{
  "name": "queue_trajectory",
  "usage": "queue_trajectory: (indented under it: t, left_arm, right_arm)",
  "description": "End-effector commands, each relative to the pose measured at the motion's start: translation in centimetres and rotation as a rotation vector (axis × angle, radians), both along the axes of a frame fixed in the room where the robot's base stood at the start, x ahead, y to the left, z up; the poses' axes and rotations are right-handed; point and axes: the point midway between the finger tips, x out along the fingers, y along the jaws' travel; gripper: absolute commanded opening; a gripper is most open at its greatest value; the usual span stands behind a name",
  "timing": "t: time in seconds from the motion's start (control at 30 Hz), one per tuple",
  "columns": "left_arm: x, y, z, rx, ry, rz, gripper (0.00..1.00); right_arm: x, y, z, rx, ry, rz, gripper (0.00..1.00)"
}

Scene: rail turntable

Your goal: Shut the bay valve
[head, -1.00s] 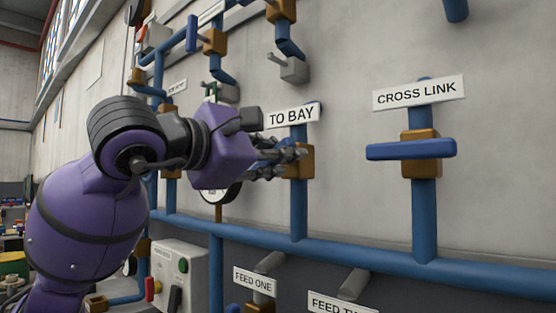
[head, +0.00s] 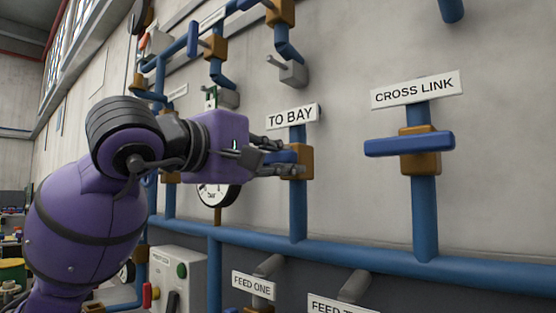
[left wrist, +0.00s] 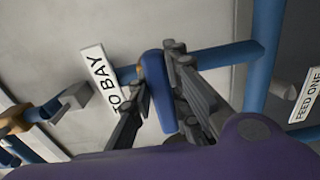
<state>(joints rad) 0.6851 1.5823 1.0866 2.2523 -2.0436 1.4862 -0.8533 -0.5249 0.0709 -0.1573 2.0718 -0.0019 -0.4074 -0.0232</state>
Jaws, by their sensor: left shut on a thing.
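The bay valve has a brown body (head: 300,162) on a vertical blue pipe, under a white "TO BAY" label (head: 293,117). Its blue lever (head: 282,156) lies about level, across the pipe. My left gripper (head: 284,157) has one finger above the lever and one below it, and is shut on it. In the left wrist view the lever (left wrist: 158,88) sits between the fingers, crosswise to its pipe, beside the label (left wrist: 101,75). The fingers and purple wrist hide part of the lever. My right gripper is in neither view.
A round gauge (head: 217,194) is behind and below my left wrist. A grey control box (head: 178,275) and the "FEED ONE" label (head: 253,286) are lower. The wall between the two valves is clear.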

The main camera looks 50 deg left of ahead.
Motion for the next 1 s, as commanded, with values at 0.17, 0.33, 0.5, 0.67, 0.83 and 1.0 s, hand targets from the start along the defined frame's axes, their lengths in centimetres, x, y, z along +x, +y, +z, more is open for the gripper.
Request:
queue_trajectory:
  t: [0.17, 0.33, 0.5, 0.67, 0.83, 1.0]
  left_arm:
    - [0.0, 0.0, -0.1, 0.009, 0.003, 0.000, 0.00]
    - [0.0, 0.0, -0.1, 0.009, 0.002, 0.000, 0.00]
    - [0.0, 0.0, -0.1, 0.008, 0.002, 0.000, 0.33]
    - [0.0, 0.0, 0.0, 0.006, 0.002, 0.000, 0.36]
    - [-0.1, 0.0, 0.0, 0.005, 0.001, 0.000, 0.36]
    - [-1.6, -0.2, 0.1, 0.004, -0.003, -0.001, 0.36]
  right_arm:
    - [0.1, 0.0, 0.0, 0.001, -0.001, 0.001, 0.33]
    - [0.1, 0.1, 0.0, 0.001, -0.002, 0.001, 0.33]
    - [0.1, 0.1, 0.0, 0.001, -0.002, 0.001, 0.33]
    - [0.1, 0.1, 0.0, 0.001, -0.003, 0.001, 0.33]
    - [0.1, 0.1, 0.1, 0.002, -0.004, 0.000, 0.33]
    - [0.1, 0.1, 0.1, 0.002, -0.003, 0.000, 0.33]
